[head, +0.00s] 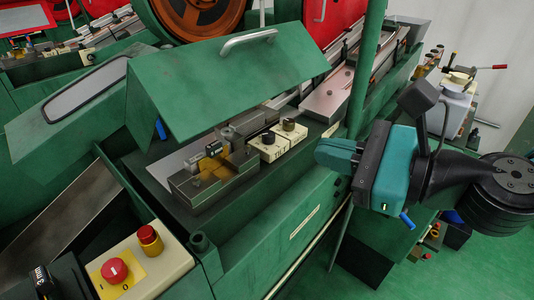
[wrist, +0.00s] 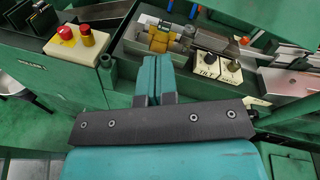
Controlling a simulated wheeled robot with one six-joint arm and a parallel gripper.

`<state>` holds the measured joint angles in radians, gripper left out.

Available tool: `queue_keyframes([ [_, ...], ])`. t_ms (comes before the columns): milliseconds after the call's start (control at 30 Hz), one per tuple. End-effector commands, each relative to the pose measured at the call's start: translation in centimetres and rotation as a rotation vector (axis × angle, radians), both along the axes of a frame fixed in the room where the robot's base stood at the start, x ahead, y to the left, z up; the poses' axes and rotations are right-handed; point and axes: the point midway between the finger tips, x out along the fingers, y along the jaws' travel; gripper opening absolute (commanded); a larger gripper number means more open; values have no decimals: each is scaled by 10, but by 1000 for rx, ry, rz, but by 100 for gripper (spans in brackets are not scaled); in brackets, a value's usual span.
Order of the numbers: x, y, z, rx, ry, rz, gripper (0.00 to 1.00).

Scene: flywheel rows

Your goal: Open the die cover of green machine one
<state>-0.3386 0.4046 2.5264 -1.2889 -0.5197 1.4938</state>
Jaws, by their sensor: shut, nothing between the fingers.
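The die cover (head: 225,80) of the near green machine is a green folded plate with a silver bar handle (head: 249,41). In the head view it stands raised and tilted, and the die area below it is exposed. The die block (head: 212,180) with yellowish parts sits there; it also shows in the wrist view (wrist: 165,40). My gripper (head: 322,153) is shut and empty, to the right of the cover and apart from it. Its teal fingers (wrist: 152,70) are together in the wrist view, pointing toward the die area. I cannot make out the cover in the wrist view.
A green post (head: 367,65) rises between the cover and my arm. A control box with a red mushroom button (head: 115,270) is at the near left. Two labelled cream blocks (head: 278,143) stand beside the die. Green floor (head: 460,265) is open at the lower right.

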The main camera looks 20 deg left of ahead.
Motion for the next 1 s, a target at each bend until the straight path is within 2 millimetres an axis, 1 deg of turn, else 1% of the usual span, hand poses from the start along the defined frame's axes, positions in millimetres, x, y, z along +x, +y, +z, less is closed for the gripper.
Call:
queue_keyframes([
  [33, 10, 1, -23, 66, 121, -63, 0],
  [100, 20, 1, -30, 139, 246, -130, 0],
  [233, 31, 3, -32, 206, 352, -187, 0],
  [367, 37, 17, -28, 210, 360, -190, 0],
  [467, 44, 34, -27, 208, 357, -189, 0],
  [700, 64, 83, -29, 209, 355, -188, 0],
  [767, 68, 93, -30, 208, 354, -188, 0],
  [833, 72, 101, -18, 210, 352, -189, 0],
  [1000, 77, 114, -9, 209, 354, -191, 0],
])
